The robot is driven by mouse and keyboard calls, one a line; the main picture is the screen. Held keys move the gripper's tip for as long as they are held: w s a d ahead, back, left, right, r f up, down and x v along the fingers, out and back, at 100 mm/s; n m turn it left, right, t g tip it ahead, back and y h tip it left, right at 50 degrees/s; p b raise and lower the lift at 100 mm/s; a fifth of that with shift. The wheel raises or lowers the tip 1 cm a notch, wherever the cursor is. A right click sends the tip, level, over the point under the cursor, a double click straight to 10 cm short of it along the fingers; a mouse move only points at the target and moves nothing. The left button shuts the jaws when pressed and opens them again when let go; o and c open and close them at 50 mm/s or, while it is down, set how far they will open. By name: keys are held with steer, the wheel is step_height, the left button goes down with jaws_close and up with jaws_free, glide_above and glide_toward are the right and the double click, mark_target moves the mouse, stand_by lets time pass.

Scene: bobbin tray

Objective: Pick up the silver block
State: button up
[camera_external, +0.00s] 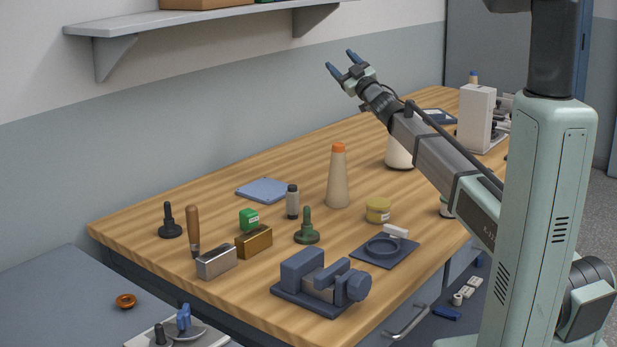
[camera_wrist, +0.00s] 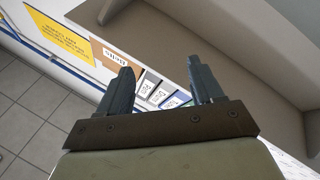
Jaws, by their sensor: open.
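The silver block (camera_external: 216,262) lies on the wooden table near its front left edge in the external view. A brass block (camera_external: 254,241) stands just to its right, and a wooden-handled tool (camera_external: 193,232) stands right behind it. My gripper (camera_external: 339,61) is raised high above the back of the table, far from the silver block. Its two blue fingers are apart with nothing between them. In the wrist view my gripper (camera_wrist: 157,85) also shows open and empty, facing the wall and shelf. The silver block is not in the wrist view.
A green block (camera_external: 249,219), a dark stand (camera_external: 170,222) and a green-handled stamp (camera_external: 307,228) are near the silver block. A blue vise (camera_external: 320,283) sits at the front right. A tall cone (camera_external: 338,178) stands mid-table. A wall shelf (camera_external: 200,19) hangs at upper left.

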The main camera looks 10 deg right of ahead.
steer(key=s+a+m+g, duration=0.1)
steer(key=s+a+m, duration=0.1)
steer(key=s+a, duration=0.65)
steer(key=s+a+m+g, duration=0.1)
steer(key=s+a+g, duration=0.15)
steer(key=a, duration=1.15)
steer(key=s+a+m+g, duration=0.1)
steer(key=s+a+m, duration=0.1)
steer(key=s+a, duration=0.7)
steer(key=m+g+h, duration=1)
steer(key=m+g, duration=0.6)
steer(key=g, duration=0.1)
glide_toward(216, 252)
steer(key=f, duration=0.4)
steer(key=s+a+f, duration=0.1)
steer(key=f, duration=0.1)
steer(key=shift+s+f, duration=0.1)
steer(key=shift+f, duration=2.45)
